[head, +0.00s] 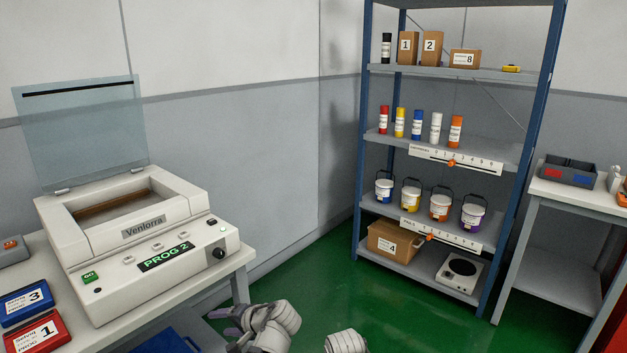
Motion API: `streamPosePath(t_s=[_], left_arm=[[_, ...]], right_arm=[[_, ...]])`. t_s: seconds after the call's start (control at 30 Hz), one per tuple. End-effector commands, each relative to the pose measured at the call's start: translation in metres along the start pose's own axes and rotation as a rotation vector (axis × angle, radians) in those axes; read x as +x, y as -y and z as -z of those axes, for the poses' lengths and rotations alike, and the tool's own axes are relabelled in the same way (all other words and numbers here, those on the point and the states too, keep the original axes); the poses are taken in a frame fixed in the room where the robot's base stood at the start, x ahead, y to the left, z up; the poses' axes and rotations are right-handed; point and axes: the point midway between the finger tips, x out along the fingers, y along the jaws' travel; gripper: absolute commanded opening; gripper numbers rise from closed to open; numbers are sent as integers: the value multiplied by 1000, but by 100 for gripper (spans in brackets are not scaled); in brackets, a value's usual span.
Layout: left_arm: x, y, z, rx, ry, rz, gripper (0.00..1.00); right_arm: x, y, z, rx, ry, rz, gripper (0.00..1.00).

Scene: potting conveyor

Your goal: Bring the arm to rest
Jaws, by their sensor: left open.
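My left gripper (231,325) shows low in the head view, in front of the right end of the left table. Its dark fingers point left, and it is open with nothing seen between them. Part of it is hard to make out at this size. The gripper appears apart from the table and the machine. A white rounded part of my own body shows at the bottom edge to its right. My right gripper is not in view.
A white Venlorra machine (110,262) with its clear lid raised stands on the left table (236,266). Blue (26,303) and red (38,334) boxes lie beside it. A stocked shelf rack (356,170) and side table (560,191) stand beyond open green floor (322,285).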

Motion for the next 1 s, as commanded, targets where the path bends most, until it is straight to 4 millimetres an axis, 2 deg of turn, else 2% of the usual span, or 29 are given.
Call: streamPosePath(t_s=[0.03, 0.2, 0.4, 0.6, 0.67, 0.87, 1.0], left_arm=[[6, -16, -18, -40, 42, -104, 63], [5, -71, -52, -155, 147, -434, 63], [-16, -111, -69, -246, 217, -709, 63], [-42, -135, -76, -317, 259, -938, 63], [-60, -123, -71, -294, 255, -937, 63], [-99, -104, -65, -228, 247, -930, 63], [-134, -86, -61, -171, 241, -924, 63]], right_arm=[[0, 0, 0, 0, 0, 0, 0], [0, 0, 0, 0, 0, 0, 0], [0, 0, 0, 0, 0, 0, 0], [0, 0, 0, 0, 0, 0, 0], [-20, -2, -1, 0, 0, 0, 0], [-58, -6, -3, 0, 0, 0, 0], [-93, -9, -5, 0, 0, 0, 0]])
